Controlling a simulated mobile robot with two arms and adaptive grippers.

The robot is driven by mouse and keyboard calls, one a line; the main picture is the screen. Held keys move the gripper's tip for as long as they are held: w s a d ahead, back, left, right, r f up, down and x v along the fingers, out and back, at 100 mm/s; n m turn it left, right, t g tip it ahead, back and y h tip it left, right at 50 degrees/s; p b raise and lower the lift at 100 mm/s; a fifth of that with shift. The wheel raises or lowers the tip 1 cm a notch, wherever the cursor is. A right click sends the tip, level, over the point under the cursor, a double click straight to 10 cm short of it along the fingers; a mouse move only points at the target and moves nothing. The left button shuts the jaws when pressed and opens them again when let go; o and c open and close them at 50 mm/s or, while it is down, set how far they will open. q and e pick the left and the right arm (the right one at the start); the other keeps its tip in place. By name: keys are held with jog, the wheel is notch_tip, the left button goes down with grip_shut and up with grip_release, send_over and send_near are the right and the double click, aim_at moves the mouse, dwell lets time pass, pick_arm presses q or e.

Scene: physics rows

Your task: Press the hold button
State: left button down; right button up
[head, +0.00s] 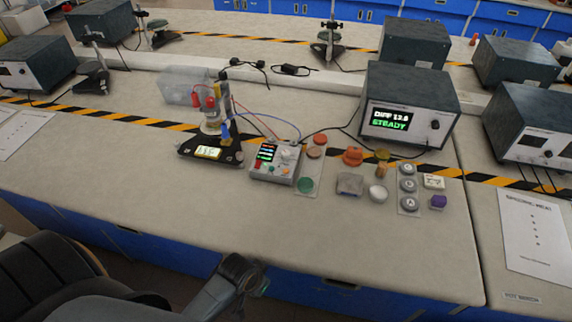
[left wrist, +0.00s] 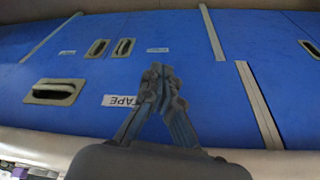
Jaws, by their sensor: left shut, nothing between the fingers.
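A small grey control box (head: 275,163) stands on the bench in the head view. It has a lit display, a red part and pale knobs on its face; I cannot read which button is marked hold. A larger instrument (head: 409,104) behind it shows "STEADY" in green on its screen. My left gripper (left wrist: 160,75) is shut and empty in the left wrist view, in front of the blue drawer fronts. In the head view my left arm (head: 230,283) is low at the bench's front edge, well apart from the control box. My right gripper is not in view.
A black-based apparatus (head: 210,150) with wires stands left of the box. A grey strip with coloured discs (head: 317,140), an orange piece (head: 352,156) and grey weights (head: 409,186) lie to its right. The bench front (head: 230,210) is clear.

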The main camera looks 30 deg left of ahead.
aim_at(284, 171)
pick_arm(q)
notch_tip(284, 171, up, 12)
jog(key=p, duration=0.2)
jog(key=shift+n+t+h, duration=0.3)
jog(key=shift+t+h, duration=0.3)
jog(key=shift+h, duration=0.1)
jog(key=w, duration=0.3)
jog(key=w+a+r, duration=0.1)
jog(key=w, duration=0.3)
jog(key=w+a+r, duration=0.1)
jog(key=w, duration=0.2)
jog(key=shift+w+a, duration=0.15)
jog(key=shift+w, duration=0.15)
jog(key=shift+n+t+h, duration=0.4)
jog(key=shift+n+h, duration=0.1)
jog(key=w+r, duration=0.1)
jog(key=w, duration=0.1)
jog(key=w+a+r, duration=0.1)
jog(key=w, duration=0.1)
jog(key=w+a, duration=0.1)
jog(key=w, duration=0.1)
jog(key=shift+w+r, duration=0.4)
jog(key=w+a+r+n+t+h, duration=0.1)
jog(key=w+a+r, duration=0.3)
jog(key=w+r, duration=0.5)
jog(key=w+t+h, duration=0.1)
jog(key=w, duration=0.2)
jog(key=shift+a+r+n+p, duration=0.15)
jog(key=shift+r+n+p, duration=0.15)
jog(key=shift+r+n, duration=0.1)
